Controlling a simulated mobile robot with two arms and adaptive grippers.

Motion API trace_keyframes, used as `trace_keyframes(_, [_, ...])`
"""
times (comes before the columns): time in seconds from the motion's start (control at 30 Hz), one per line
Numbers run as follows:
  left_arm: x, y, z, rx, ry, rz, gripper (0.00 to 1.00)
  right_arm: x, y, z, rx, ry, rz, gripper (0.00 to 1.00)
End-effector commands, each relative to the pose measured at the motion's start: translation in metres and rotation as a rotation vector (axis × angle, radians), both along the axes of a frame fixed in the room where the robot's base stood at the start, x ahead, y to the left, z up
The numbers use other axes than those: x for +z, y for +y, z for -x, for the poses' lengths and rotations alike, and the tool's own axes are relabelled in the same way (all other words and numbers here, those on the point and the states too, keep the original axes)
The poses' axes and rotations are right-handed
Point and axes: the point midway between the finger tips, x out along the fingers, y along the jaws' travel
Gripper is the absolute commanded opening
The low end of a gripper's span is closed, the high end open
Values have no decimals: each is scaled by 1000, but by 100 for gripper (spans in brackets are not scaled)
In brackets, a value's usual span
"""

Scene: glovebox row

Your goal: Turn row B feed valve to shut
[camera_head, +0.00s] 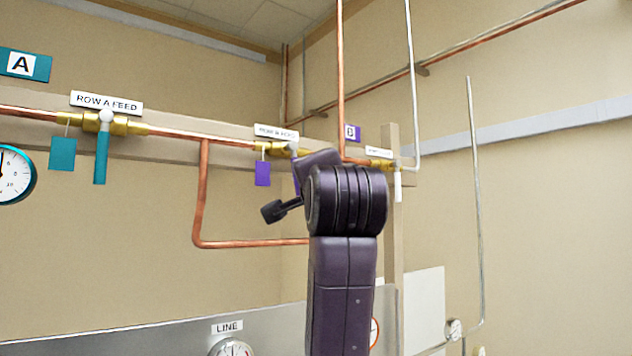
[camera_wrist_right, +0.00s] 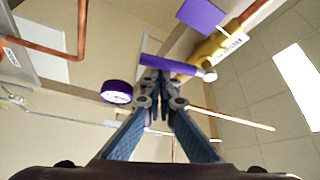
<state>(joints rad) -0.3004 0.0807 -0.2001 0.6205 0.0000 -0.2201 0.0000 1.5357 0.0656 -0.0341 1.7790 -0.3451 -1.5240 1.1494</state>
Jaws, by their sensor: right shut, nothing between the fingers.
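The row B feed valve has a brass body (camera_wrist_right: 212,47) on a copper pipe and a purple lever handle (camera_wrist_right: 165,65). In the head view, a sliver of the purple handle (camera_head: 296,184) hangs down below the pipe, mostly hidden behind my right arm. Its white label (camera_head: 275,132) and purple tag (camera_head: 262,174) show left of my arm. My right gripper (camera_wrist_right: 160,88) is shut and empty, its fingertips at the purple handle in the wrist view; whether they touch it I cannot tell. In the head view my arm hides its fingers. My left gripper is not in view.
The row A feed valve has a teal handle (camera_head: 101,158) hanging down and a teal tag (camera_head: 63,154). A bent copper pipe (camera_head: 200,205) runs below the main line. Another valve (camera_head: 380,164) is right of my arm. A purple-rimmed gauge (camera_wrist_right: 117,92) shows in the wrist view.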

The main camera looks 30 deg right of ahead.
Motion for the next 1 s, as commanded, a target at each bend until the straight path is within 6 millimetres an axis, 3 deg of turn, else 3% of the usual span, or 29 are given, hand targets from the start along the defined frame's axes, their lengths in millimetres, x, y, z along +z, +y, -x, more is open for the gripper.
trace_keyframes(0.1, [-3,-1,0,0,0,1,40,-1,7,0,6,5,-72,0])
trace_keyframes(1.0, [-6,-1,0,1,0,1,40,-2,14,1,3,4,-62,0])
